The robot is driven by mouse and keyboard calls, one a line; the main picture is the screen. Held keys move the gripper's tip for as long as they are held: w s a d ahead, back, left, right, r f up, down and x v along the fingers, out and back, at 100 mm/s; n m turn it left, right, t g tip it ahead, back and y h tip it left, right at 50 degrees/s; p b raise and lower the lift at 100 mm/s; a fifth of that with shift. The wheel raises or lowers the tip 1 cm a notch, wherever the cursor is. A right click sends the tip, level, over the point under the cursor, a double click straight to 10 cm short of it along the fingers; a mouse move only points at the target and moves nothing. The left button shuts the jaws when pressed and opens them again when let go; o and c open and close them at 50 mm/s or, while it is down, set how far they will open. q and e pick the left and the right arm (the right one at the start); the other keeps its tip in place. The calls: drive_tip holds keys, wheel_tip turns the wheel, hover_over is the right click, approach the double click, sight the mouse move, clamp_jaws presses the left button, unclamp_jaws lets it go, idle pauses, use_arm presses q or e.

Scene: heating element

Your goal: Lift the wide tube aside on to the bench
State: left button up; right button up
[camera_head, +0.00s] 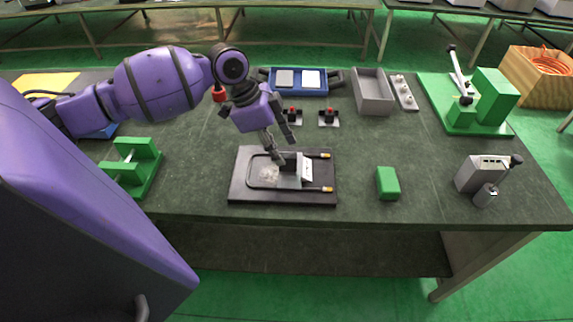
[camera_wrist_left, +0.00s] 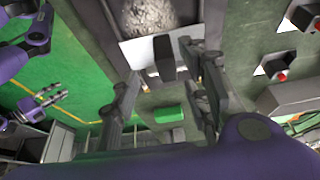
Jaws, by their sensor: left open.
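A black board (camera_head: 240,193) lies on the bench with a bent metal loop on it. A pale, see-through, rough-textured piece (camera_head: 268,174), which may be the wide tube, lies inside the loop; a grey speckled rounded body shows at the top of the left wrist view (camera_wrist_left: 150,14). A dark grey block with a white plate (camera_head: 307,171) stands beside it. My left gripper (camera_head: 286,152) is open just above the block. In the left wrist view a black upright piece (camera_wrist_left: 164,57) shows between its fingers. A purple arm with grey fingers (camera_wrist_left: 48,104), seemingly my right, shows small at the left.
A green block (camera_head: 388,183) and a grey box with a lever (camera_head: 482,174) stand to the right. A grey tray (camera_head: 373,92), blue panel (camera_head: 262,85) and two red-knobbed pieces (camera_head: 329,117) are behind. Bare bench lies between the board and the green frame (camera_head: 150,170) at left.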

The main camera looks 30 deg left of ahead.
sight(286, 155)
use_arm(q)
drive_tip(key=x, duration=0.4)
drive_tip(key=shift+w+a, duration=0.15)
drive_tip(key=shift+w, duration=0.3)
drive_tip(key=shift+f, duration=0.2)
clamp_jaws()
use_arm(e)
drive_tip(key=shift+w+a+r, duration=0.1)
drive_tip(key=shift+w+r, duration=0.2)
drive_tip(key=shift+w, duration=0.45)
